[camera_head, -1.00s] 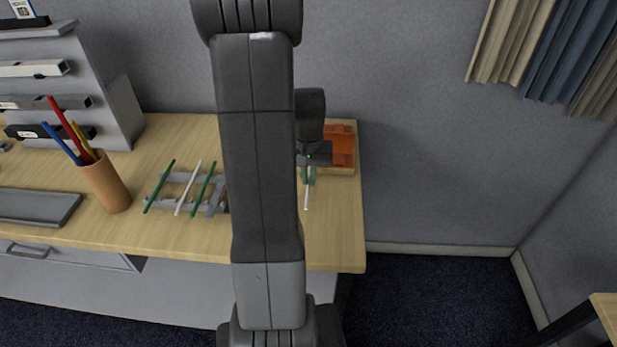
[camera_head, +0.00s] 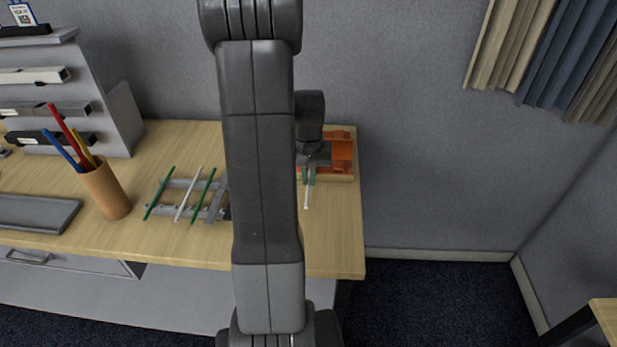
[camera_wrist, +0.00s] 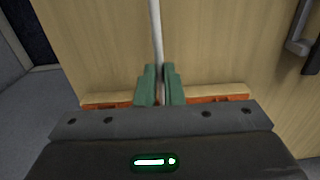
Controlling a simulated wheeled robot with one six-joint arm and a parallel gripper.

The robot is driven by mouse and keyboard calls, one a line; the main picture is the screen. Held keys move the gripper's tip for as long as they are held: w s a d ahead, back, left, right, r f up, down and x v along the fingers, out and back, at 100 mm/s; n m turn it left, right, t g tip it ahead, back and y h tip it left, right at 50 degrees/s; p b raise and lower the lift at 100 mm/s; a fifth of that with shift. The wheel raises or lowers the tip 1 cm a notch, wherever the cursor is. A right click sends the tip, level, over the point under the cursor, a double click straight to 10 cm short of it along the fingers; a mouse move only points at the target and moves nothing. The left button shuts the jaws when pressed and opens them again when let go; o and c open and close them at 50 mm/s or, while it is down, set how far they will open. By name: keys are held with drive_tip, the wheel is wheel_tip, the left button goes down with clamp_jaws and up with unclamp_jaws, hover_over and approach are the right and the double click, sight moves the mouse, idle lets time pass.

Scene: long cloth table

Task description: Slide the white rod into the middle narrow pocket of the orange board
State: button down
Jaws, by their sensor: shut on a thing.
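My gripper (camera_head: 309,175) is shut on a white rod (camera_head: 308,197) at the right part of the table. The rod's near end sticks out from the green fingers, toward the table's front edge. In the wrist view the green fingertips (camera_wrist: 160,86) pinch the rod (camera_wrist: 156,35), which runs up to the top edge of the picture. The orange board (camera_head: 342,152) lies behind and beside my gripper, partly hidden by it. In the wrist view only strips of the board (camera_wrist: 215,98) show on both sides of the fingers. Its middle pocket and the rod's other end are hidden.
A grey rack (camera_head: 212,205) left of my arm holds another white rod (camera_head: 188,195) and green rods (camera_head: 159,193). A brown pen cup (camera_head: 106,191) and a dark grey tray (camera_head: 35,212) stand further left. The table's front right corner is clear.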

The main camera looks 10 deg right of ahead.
sight(307, 200)
drive_tip(key=shift+w+d, duration=0.2)
drive_tip(key=shift+w, duration=0.35)
drive_tip(key=shift+w+d, duration=0.15)
drive_tip(key=shift+w, duration=0.4)
drive_tip(key=shift+w+d+p, duration=0.1)
drive_tip(key=shift+w+p, duration=0.2)
drive_tip(key=shift+w, duration=0.05)
drive_tip(key=shift+w+d, duration=0.2)
drive_tip(key=shift+w, duration=0.45)
drive_tip(key=shift+s+a+b, duration=0.3)
drive_tip(key=shift+s+a, duration=0.2)
drive_tip(key=shift+s, duration=1.25)
drive_tip(key=shift+s+a+b, duration=0.3)
drive_tip(key=shift+s+a, duration=0.25)
drive_tip(key=shift+s, duration=1.15)
drive_tip(key=shift+s+a+b, duration=0.3)
drive_tip(key=shift+s+a, duration=0.2)
drive_tip(key=shift+s, duration=1.25)
drive_tip(key=shift+w+d+p, duration=0.1)
drive_tip(key=shift+w+d, duration=0.15)
drive_tip(key=shift+w, duration=0.55)
drive_tip(key=shift+w+d+p, duration=0.15)
drive_tip(key=shift+w+d, duration=0.05)
drive_tip(key=shift+w, duration=0.55)
drive_tip(key=shift+w+d+p, duration=0.1)
drive_tip(key=shift+w+d, duration=0.15)
drive_tip(key=shift+w, duration=0.55)
